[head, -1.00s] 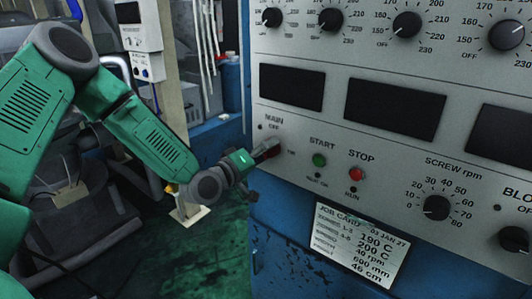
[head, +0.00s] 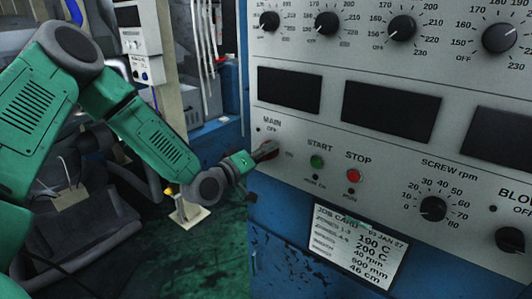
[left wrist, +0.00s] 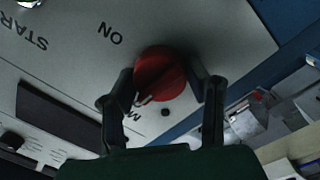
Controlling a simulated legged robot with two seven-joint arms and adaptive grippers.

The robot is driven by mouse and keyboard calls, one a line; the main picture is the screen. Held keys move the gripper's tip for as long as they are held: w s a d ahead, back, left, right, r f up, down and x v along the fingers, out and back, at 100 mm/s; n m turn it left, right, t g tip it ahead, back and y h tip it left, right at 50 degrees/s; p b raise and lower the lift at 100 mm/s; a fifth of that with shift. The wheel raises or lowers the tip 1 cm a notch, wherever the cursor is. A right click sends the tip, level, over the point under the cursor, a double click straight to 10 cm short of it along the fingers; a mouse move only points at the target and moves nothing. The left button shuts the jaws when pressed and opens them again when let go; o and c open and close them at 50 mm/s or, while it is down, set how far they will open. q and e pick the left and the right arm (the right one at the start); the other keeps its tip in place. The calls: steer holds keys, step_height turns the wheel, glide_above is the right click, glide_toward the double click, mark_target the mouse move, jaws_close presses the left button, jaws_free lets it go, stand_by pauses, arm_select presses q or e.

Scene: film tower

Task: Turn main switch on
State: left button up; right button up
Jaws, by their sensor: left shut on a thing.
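The main switch is a round red knob; in the left wrist view the red main switch (left wrist: 160,74) sits between the two dark fingers of my left gripper (left wrist: 162,92), beside the word ON on the panel. In the head view my left gripper (head: 258,155) is at the panel just below the MAIN label (head: 272,121), and it covers most of the knob. The fingers are shut on the knob. Its exact turn angle is hard to tell. My right gripper is not in view.
The grey control panel (head: 390,180) carries a green START button (head: 317,162), a red STOP button (head: 354,176), a screw rpm dial (head: 433,208) and dark displays (head: 390,108). A job card (head: 358,246) is below. Open floor (head: 215,245) lies left of the blue cabinet.

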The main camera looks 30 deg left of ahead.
arm_select(q)
steer(key=m+p, duration=0.1)
steer(key=m, duration=0.3)
steer(key=shift+f, duration=0.15)
steer(key=m, duration=0.4)
steer(key=shift+g+y+p, duration=0.35)
steer(key=shift+g+y, duration=0.05)
steer(key=m, duration=0.4)
steer(key=shift+s+m, duration=0.1)
steer(key=shift+m, duration=0.3)
steer(key=shift+f+m+y, duration=0.1)
steer(key=shift+m+y, duration=0.3)
steer(key=shift+m, duration=1.3)
steer(key=o, duration=1.2)
steer(key=shift+c, duration=0.2)
